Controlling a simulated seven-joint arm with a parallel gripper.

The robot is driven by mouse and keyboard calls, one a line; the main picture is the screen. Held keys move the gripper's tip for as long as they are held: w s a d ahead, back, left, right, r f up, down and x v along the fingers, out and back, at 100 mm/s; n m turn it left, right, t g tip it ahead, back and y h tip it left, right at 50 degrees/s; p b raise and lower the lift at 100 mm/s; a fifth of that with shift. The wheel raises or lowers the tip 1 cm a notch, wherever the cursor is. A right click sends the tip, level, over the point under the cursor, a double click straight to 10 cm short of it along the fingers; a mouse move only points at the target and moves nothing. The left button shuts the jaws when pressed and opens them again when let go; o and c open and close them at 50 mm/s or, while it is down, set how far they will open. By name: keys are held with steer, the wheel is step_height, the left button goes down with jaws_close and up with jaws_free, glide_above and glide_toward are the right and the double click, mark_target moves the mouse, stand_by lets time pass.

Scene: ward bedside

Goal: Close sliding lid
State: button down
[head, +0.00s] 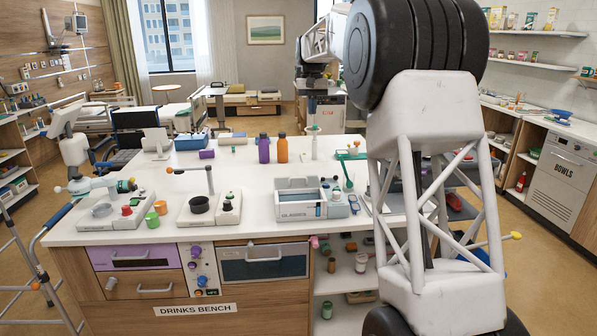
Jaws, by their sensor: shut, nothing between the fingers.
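I cannot make out a separate sliding lid with certainty at this size. My gripper (312,112) points down at upper middle of the picture, above and beyond the box and apart from it. It is shut and empty; its fingertips are small in this view. My arm comes in from the right and covers part of the bench.
Purple (264,149) and orange (282,148) bottles stand behind the box. A hob unit with a black pan (199,204) is to its left, a green cup (152,219) farther left. A green-armed device (350,156) stands behind right. The front-middle bench strip is clear.

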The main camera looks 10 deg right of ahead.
steer(key=g, duration=0.1)
glide_above(299, 184)
steer(key=d, duration=0.1)
step_height(299, 184, down, 8)
steer(key=w+a+f+g, duration=0.1)
steer(key=w+f, duration=0.8)
steer(key=f, duration=0.2)
steer(key=shift+f, duration=0.2)
steer(key=shift+s+f, duration=0.1)
steer(key=shift+s, duration=0.05)
steer(key=x, duration=0.9)
steer(key=shift+s+f, duration=0.15)
steer(key=shift+f, duration=0.05)
steer(key=shift+s+f, duration=0.25)
steer(key=shift+s, duration=0.75)
steer(key=shift+s+f, duration=0.25)
steer(key=shift+s, duration=0.75)
